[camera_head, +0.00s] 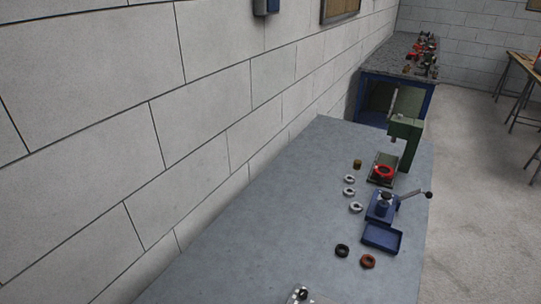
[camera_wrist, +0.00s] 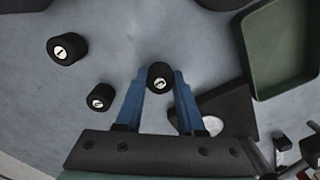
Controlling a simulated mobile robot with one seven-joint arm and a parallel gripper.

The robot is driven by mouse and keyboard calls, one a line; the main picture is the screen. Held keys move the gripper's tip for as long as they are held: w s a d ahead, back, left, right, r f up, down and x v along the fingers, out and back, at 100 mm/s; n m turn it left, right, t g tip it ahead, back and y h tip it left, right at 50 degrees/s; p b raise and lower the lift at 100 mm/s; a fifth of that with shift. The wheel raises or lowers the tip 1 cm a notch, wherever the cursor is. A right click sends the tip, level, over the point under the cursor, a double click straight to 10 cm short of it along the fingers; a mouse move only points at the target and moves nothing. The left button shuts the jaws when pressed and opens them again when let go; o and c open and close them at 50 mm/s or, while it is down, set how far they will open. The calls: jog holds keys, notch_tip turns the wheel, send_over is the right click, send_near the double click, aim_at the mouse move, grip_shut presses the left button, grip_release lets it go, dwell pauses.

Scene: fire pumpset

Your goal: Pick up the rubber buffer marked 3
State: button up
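In the wrist view, my gripper (camera_wrist: 161,80) has two blue fingers spread apart. A short black round buffer (camera_wrist: 161,72) with a small white mark stands between or just beyond the fingertips. I cannot tell whether the fingers touch it, and its mark is too blurred to read for sure. Two similar black buffers stand to the left: a larger-looking one (camera_wrist: 68,48) farther up and a smaller-looking one (camera_wrist: 101,97) beside the left finger. Their marks are also hard to read. My gripper and the buffers cannot be made out in the head view.
A green tray (camera_wrist: 283,45) lies right of the gripper, with a dark block (camera_wrist: 228,108) near the right finger. In the head view, the grey bench (camera_head: 260,220) holds a green press (camera_head: 406,135), a blue lever tool (camera_head: 381,205) and several rings. A wall runs along its left.

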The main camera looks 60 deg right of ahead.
grip_shut()
jog(key=shift+r, duration=0.1)
